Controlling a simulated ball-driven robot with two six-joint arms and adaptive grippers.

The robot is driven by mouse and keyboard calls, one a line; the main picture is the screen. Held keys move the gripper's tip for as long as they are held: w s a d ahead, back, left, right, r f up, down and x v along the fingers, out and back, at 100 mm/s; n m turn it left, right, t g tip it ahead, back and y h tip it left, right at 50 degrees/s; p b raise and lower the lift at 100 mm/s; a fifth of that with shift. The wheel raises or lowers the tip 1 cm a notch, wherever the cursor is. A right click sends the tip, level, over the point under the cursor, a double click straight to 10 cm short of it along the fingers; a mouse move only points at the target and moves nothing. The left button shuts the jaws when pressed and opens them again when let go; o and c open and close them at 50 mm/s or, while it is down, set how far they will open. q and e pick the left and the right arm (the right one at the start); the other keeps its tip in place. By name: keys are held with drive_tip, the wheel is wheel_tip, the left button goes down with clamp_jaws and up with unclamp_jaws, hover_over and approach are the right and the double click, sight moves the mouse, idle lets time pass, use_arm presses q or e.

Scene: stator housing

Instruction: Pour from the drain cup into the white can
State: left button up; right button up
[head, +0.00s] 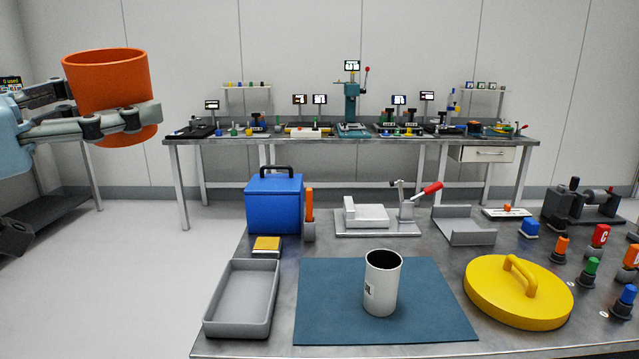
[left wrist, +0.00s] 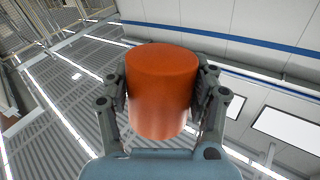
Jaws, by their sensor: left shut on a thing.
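The drain cup (head: 108,80) is a plain orange cylinder, upright in the head view at the upper left. My left gripper (head: 122,119) is shut around it, with its fingers on the cup's sides. It holds the cup in the air, left of the table and well above it. The left wrist view also shows the cup (left wrist: 162,90) between both fingers; its contents cannot be seen. The white can (head: 381,284) stands upright and open-topped on the blue mat (head: 323,300), with dark lettering on its side. My right gripper is not in view.
A grey tray (head: 211,318) lies left of the mat, and a yellow lid with a handle (head: 500,291) lies right. Behind are a blue box (head: 273,206), a clamp fixture (head: 376,229) and a grey bracket (head: 465,233).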

sight(70, 78)
use_arm(q)
drive_tip(key=shift+s+a+r, duration=0.1)
drive_tip(key=shift+a+r, duration=0.1)
drive_tip(key=shift+a, duration=0.4)
drive_tip(key=shift+a+r, duration=0.15)
drive_tip(key=shift+a, duration=0.45)
drive_tip(key=shift+s+a+r, duration=0.1)
drive_tip(key=shift+a+r, duration=0.1)
drive_tip(key=shift+s+a+r+m+g+h, duration=0.1)
drive_tip(key=shift+s+r+m+g+h, duration=0.3)
drive_tip(key=shift+r+m+h, duration=0.15)
drive_tip(key=shift+r+g+h, duration=0.1)
drive_tip(key=shift+g+h, duration=0.15)
drive_tip(key=shift+g, duration=0.05)
drive_tip(key=shift+s+r+m, duration=0.15)
drive_tip(key=shift+s+m, duration=0.1)
